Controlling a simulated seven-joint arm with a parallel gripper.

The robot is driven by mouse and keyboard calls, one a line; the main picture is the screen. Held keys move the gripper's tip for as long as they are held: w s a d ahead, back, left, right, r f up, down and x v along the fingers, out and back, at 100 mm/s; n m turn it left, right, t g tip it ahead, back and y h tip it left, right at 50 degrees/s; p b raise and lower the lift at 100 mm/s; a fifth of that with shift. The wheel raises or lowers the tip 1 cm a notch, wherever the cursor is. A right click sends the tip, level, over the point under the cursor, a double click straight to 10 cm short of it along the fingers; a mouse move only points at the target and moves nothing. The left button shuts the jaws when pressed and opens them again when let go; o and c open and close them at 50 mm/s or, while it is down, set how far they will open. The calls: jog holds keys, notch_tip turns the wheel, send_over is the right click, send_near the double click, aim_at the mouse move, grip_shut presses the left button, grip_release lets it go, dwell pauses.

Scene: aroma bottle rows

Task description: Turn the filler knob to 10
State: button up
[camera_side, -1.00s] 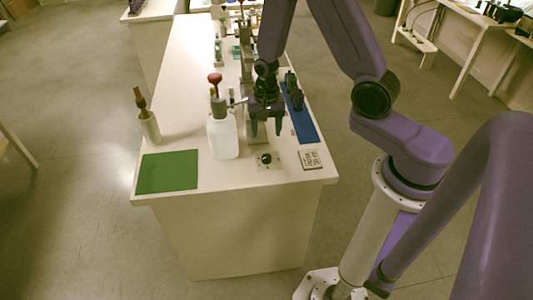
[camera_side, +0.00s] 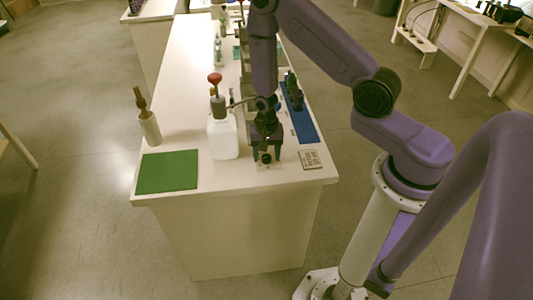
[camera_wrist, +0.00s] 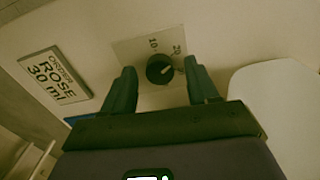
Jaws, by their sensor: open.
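The filler knob (camera_wrist: 160,69) is a small round black dial on a pale plate (camera_wrist: 128,50), with "10", "20" and a partly hidden mark around it. A light pointer line on the knob seems to point to the right side of the scale, away from "10". In the side view the knob (camera_side: 266,159) shows at the bench front, just below my gripper. My gripper (camera_wrist: 159,74) is open, with one dark green finger on each side of the knob. I cannot tell whether the fingers touch it. In the side view my gripper (camera_side: 267,152) points down.
A white bottle with a red-topped pump (camera_side: 223,137) stands close to the left of my gripper. A sign (camera_wrist: 54,78) reading "ORDER ROSE 30 ml" lies to the right of the knob in the side view. A green mat (camera_side: 168,172) and a blue strip (camera_side: 304,124) lie on the bench.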

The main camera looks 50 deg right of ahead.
jog(key=shift+f, duration=0.1)
jog(key=c, duration=1)
jog(key=shift+c, duration=0.2)
jog(key=shift+n, duration=0.4)
jog(key=n, duration=0.5)
jog(key=shift+n, duration=0.4)
jog(key=n, duration=0.5)
jog(key=shift+n, duration=0.3)
jog(key=o, duration=1)
